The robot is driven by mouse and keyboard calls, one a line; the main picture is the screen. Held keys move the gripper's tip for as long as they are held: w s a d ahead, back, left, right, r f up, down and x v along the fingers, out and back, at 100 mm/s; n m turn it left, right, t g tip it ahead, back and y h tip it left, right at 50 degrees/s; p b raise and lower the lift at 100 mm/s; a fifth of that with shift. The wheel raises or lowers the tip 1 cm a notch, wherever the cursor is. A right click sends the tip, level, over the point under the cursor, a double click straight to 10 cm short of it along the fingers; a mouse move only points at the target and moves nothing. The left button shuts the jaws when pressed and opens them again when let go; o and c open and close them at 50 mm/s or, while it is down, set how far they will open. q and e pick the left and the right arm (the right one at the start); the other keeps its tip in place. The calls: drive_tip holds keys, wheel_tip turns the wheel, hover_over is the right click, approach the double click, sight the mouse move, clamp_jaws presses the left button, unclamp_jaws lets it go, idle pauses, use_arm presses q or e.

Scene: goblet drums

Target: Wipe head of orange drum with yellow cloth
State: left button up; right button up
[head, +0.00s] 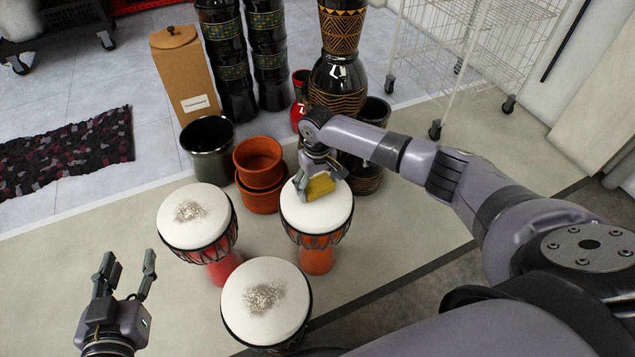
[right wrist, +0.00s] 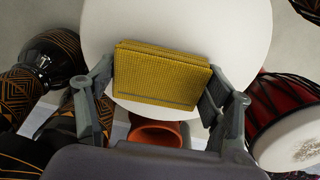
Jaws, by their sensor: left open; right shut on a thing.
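The orange drum (head: 316,256) stands upright in the middle of the head view. Its white head (head: 330,212) looks clean where it shows; the part under the cloth is hidden. My right gripper (head: 316,187) is shut on the folded yellow cloth (head: 321,186), over the far part of that head. In the right wrist view the cloth (right wrist: 160,75) sits between both fingers, above the white drum head (right wrist: 240,35). I cannot tell whether it touches. My left gripper (head: 125,275) is open and empty at the lower left, away from the drums.
A red drum (head: 222,266) with a smudged head stands left of the orange one. Another drum (head: 265,302) with a smudged head stands in front. Terracotta pots (head: 258,160), a dark pot (head: 208,150) and tall vases (head: 338,80) stand behind.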

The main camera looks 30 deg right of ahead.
sight(328, 178)
drive_tip(key=shift+f, duration=0.1)
drive_tip(key=shift+w+d+p, duration=0.15)
drive_tip(key=shift+d+p, duration=0.15)
drive_tip(key=shift+d, duration=0.65)
drive_tip(key=shift+w+d+p, duration=0.1)
drive_tip(key=shift+d+p, duration=0.15)
drive_tip(key=shift+d, duration=0.65)
drive_tip(key=shift+p, duration=0.35)
drive_tip(key=shift+s+a+p, duration=0.15)
drive_tip(key=shift+a+p, duration=0.2)
drive_tip(key=shift+a, duration=0.15)
drive_tip(key=shift+a+p, duration=0.35)
drive_tip(key=shift+a, duration=0.15)
drive_tip(key=shift+s+a+p, duration=0.15)
drive_tip(key=shift+a+p, duration=0.55)
drive_tip(key=shift+a, duration=0.15)
use_arm(q)
drive_tip(key=s+a+f+g+y, duration=0.1)
drive_tip(key=s+a+f+g, duration=0.1)
drive_tip(key=s+f+g, duration=0.3)
drive_tip(key=s+a+f+g+y, duration=0.1)
drive_tip(key=s+a+f+g, duration=0.2)
drive_tip(key=s, duration=0.7)
wheel_tip(328, 178, down, 2)
drive_tip(key=g, duration=0.2)
drive_tip(key=shift+s+a+f+n+g+y, duration=0.15)
drive_tip(key=shift+s+a+n+g+y, duration=0.15)
drive_tip(key=shift+s+a+g+y, duration=0.1)
drive_tip(key=shift+w, duration=0.1)
